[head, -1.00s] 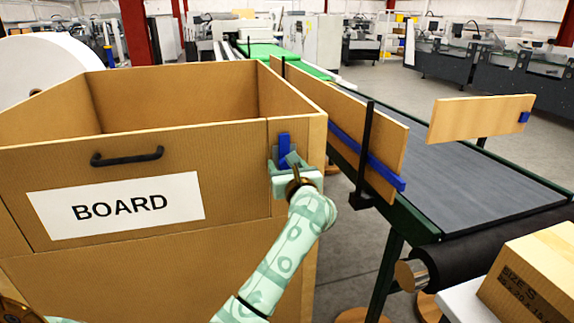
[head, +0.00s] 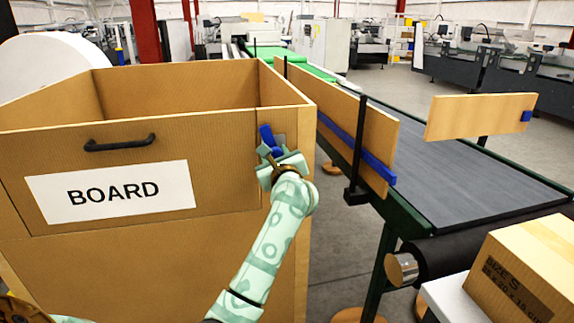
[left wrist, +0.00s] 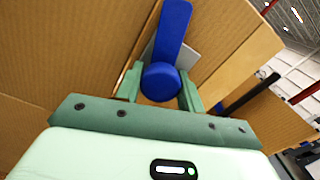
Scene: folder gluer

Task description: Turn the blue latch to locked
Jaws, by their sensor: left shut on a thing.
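The blue latch (head: 267,138) is on the front of the cardboard-brown bin marked BOARD (head: 230,190), near its right corner. Its arm points up and leans left in the head view. In the left wrist view the latch (left wrist: 172,35) shows a long blue arm above a round hub. My left gripper (head: 278,160) is shut on the latch, with green fingers on both sides of the hub in the left wrist view (left wrist: 161,88). The gripper hides the latch's lower part in the head view. My right gripper is not in view.
A black handle (head: 119,143) is on the bin's front panel. To the right stands a conveyor (head: 470,180) with wooden side boards (head: 345,120) and a blue rail. A carton (head: 530,270) sits at the lower right. Grey floor shows between bin and conveyor.

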